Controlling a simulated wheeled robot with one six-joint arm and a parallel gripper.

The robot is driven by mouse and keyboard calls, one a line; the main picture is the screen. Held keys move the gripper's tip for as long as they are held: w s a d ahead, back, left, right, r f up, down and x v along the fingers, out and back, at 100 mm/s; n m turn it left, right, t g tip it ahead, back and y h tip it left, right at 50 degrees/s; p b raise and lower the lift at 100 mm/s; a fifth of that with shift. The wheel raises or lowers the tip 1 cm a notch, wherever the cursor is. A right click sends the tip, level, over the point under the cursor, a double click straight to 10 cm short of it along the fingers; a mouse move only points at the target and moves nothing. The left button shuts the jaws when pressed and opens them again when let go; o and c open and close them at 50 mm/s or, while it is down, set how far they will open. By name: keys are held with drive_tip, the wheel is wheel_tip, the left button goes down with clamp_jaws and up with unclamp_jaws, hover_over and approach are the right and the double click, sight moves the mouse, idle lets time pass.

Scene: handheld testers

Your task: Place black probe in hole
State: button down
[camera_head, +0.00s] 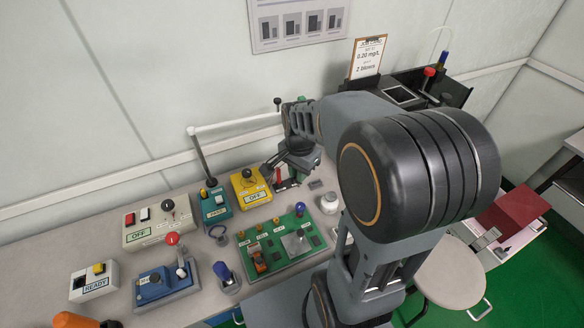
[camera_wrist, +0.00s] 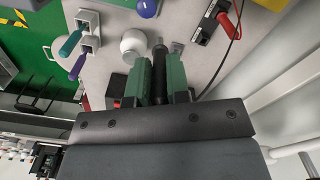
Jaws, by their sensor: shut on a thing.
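The black probe (camera_wrist: 160,62) is a dark rod with a rounded end, between the two green fingers of my gripper (camera_wrist: 160,80) in the wrist view. My gripper is shut on it. In the head view my gripper (camera_head: 284,160) is over the back of the bench, beside the yellow box; the probe is hard to make out there. A small grey stub (camera_wrist: 178,47) is right of the probe tip in the wrist view. I cannot tell which opening is the hole; my gripper and arm hide part of the bench.
A white round jar (camera_wrist: 134,44) is close left of the probe tip and also shows in the head view (camera_head: 329,203). A yellow box (camera_head: 250,188), teal tester (camera_head: 215,203) and green board (camera_head: 285,262) crowd the bench. A red-and-black block (camera_wrist: 214,20) trails a cable.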

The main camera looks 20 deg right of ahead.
drive_tip(key=w+d+f, duration=0.1)
drive_tip(key=w+f, duration=0.2)
drive_tip(key=w+d+f, duration=0.1)
drive_tip(key=w+f, duration=0.2)
drive_tip(key=w, duration=0.1)
drive_tip(key=w+d+f+p, duration=0.1)
drive_tip(key=w+d+f, duration=0.1)
drive_tip(key=w+f, duration=0.1)
drive_tip(key=shift+w+d, duration=0.1)
drive_tip(key=shift+w, duration=0.45)
drive_tip(key=shift+w+f, duration=0.1)
drive_tip(key=shift+f, duration=1.5)
drive_tip(key=shift+f, duration=0.1)
drive_tip(key=shift+f, duration=0.15)
drive_tip(key=c, duration=1.1)
unclamp_jaws()
